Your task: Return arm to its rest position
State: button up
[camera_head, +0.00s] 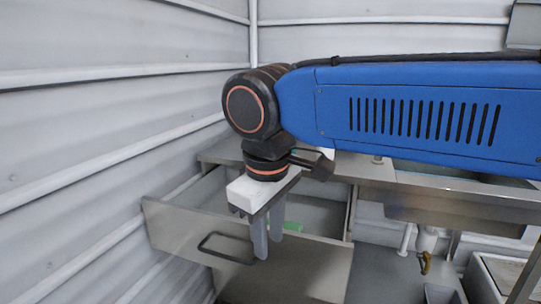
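My blue arm (420,115) reaches in from the right edge and is bent down at its dark wrist joint. My gripper (269,245) hangs below the wrist, fingers pointing down. Its two grey fingers stand a little apart, and nothing shows between them. It is in front of or above the pulled-out metal drawer (320,270); its exact height over it is hard to tell. The fingers partly hide the drawer's inside and front edge.
The drawer has a dark bar handle (222,250), and a green thing (293,226) shows inside, partly hidden. A metal counter (450,200) runs behind and to the right. A brass-coloured valve (424,263) is at lower right. Ribbed grey walls (90,130) close off the left and back.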

jog(key=w+d+f+m+t, duration=0.1)
jog(key=d+f+m, duration=0.15)
jog(key=d, duration=0.55)
jog(key=d+f+m, duration=0.2)
jog(key=d+f, duration=0.2)
jog(key=d, duration=0.4)
jog(key=s+d+f+m+t, duration=0.1)
jog(key=s+d+f+m, duration=0.1)
jog(key=d+f, duration=0.3)
jog(key=s+d+f+m, duration=0.3)
jog(key=d+f+m, duration=0.1)
jog(key=d, duration=0.4)
jog(key=shift+s+d+f+t, duration=0.2)
jog(key=shift+s+f+t, duration=0.15)
jog(key=shift+f, duration=0.3)
